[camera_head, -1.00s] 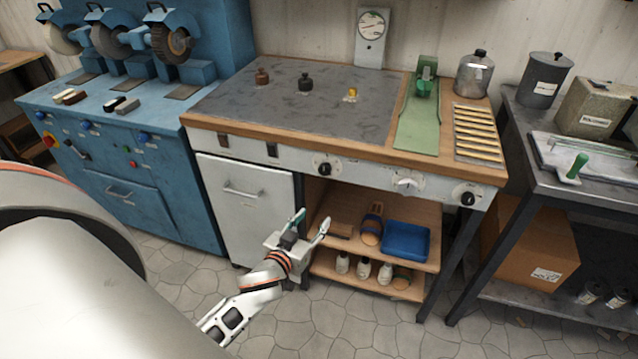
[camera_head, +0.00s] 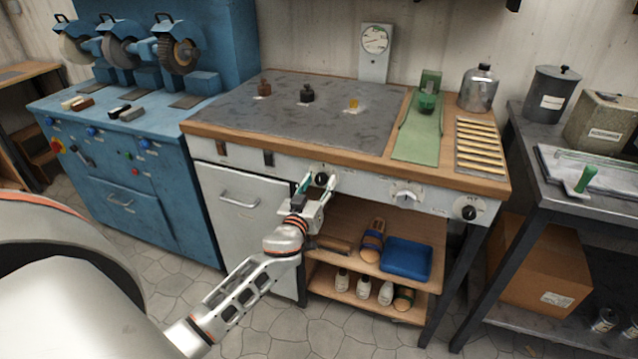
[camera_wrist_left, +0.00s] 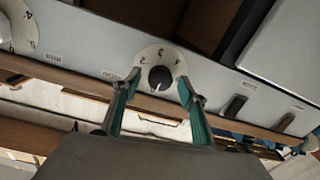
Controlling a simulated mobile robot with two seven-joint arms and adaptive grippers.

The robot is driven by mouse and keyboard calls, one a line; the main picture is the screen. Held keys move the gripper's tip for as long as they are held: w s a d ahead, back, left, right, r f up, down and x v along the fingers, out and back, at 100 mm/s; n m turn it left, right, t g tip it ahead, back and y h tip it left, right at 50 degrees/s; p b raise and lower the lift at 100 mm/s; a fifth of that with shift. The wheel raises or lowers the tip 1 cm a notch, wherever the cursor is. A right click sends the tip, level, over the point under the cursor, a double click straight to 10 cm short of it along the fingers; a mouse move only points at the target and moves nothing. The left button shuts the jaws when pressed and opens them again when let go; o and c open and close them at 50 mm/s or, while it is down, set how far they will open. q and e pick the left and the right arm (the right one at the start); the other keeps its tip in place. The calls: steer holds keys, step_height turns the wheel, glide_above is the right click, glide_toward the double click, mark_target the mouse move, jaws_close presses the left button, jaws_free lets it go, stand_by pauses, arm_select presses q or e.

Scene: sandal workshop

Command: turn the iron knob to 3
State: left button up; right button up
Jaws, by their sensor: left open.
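A black round knob (camera_head: 321,179) with a numbered dial is on the bench's front panel, at the left of three knobs. In the left wrist view the same knob (camera_wrist_left: 160,77) sits on a pale dial (camera_wrist_left: 144,64) with digits turned over. A small white mark shows at the knob's lower edge; I cannot tell which number it marks. My right gripper is not in view.
Farther right on the panel are a pale knob (camera_head: 406,197) and another black knob (camera_head: 469,212). Two dark switches (camera_head: 268,159) are to the left. The wooden bench edge (camera_head: 350,158) overhangs the panel.

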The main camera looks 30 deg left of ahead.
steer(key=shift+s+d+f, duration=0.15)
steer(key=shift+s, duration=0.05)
